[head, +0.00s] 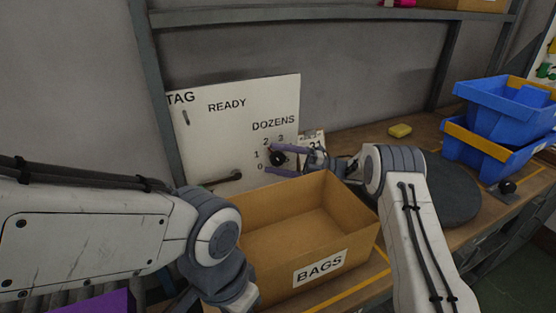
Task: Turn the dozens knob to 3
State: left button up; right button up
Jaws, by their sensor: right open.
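The dozens knob (277,158) is a dark round knob on a white panel (215,135), below the word DOZENS. The numbers 0, 1, 2 and 3 are printed around its left and upper side. Where its pointer stands is too small to tell. My right gripper (272,159) is at the panel with its two purple fingers open, one above and one below the knob. Whether the fingers touch the knob cannot be told. My left arm comes in from the left, and its gripper is out of sight below the frame.
An open cardboard box (319,268) labelled BAGS stands on the bench in front of the panel. Blue bins (505,105) are stacked at the right. A yellow block (400,130) lies at the back of the bench. A dark round disc (452,190) is right of my right arm.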

pick_arm(q)
notch_tip(320, 180, down, 2)
jog(key=shift+f+b, duration=0.15)
jog(key=shift+b, duration=1.05)
pick_arm(e)
jog(key=r+v, duration=0.3)
jog(key=v, duration=1.1)
jog(key=shift+d+f, duration=0.35)
jog(key=shift+d, duration=0.3)
